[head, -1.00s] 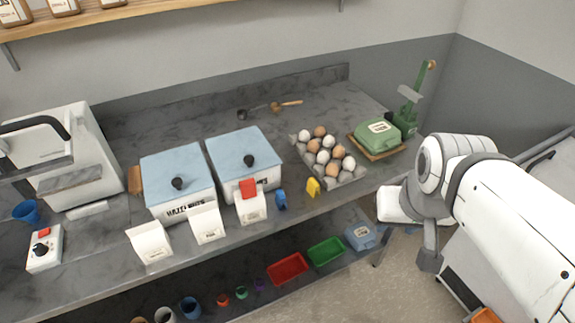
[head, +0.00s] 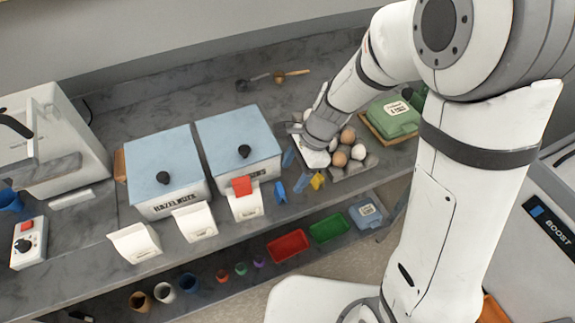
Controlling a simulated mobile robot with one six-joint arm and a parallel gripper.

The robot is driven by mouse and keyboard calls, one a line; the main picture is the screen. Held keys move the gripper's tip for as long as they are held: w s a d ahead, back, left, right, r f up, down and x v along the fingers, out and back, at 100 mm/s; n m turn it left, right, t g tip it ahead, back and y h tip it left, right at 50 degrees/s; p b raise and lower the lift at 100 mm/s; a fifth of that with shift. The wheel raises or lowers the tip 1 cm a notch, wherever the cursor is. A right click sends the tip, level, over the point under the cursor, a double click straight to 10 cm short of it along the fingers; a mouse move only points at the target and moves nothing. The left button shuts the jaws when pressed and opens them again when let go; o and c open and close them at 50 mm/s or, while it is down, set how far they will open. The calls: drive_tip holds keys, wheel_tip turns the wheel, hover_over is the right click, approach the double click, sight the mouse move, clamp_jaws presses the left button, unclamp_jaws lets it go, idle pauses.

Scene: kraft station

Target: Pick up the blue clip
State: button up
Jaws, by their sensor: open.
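The blue clip (head: 280,192) stands upright on the grey counter near its front edge, just right of the white bag with the red clip. My gripper (head: 295,170) is over the counter just behind and to the right of the blue clip, pointing down. Its two bluish fingertips are apart, with nothing seen between them. The fingers look close to the clip, but I cannot tell their height above the counter. Part of the gripper is hidden by my wrist.
A yellow clip (head: 318,181) stands close to the right of the fingers. An egg tray (head: 368,163) lies behind it, partly covered by my arm. White bags (head: 194,222) and lidded boxes (head: 240,140) stand to the left. A lower shelf holds a red tray (head: 286,245).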

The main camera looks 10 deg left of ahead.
sight(282, 187)
drive_tip(key=x, duration=0.8)
drive_tip(key=shift+w+a+f+p, duration=0.1)
drive_tip(key=shift+a+f+p, duration=0.1)
drive_tip(key=shift+a+p, duration=0.15)
drive_tip(key=shift+c, duration=0.2)
drive_tip(key=c, duration=1)
drive_tip(key=shift+r, duration=0.1)
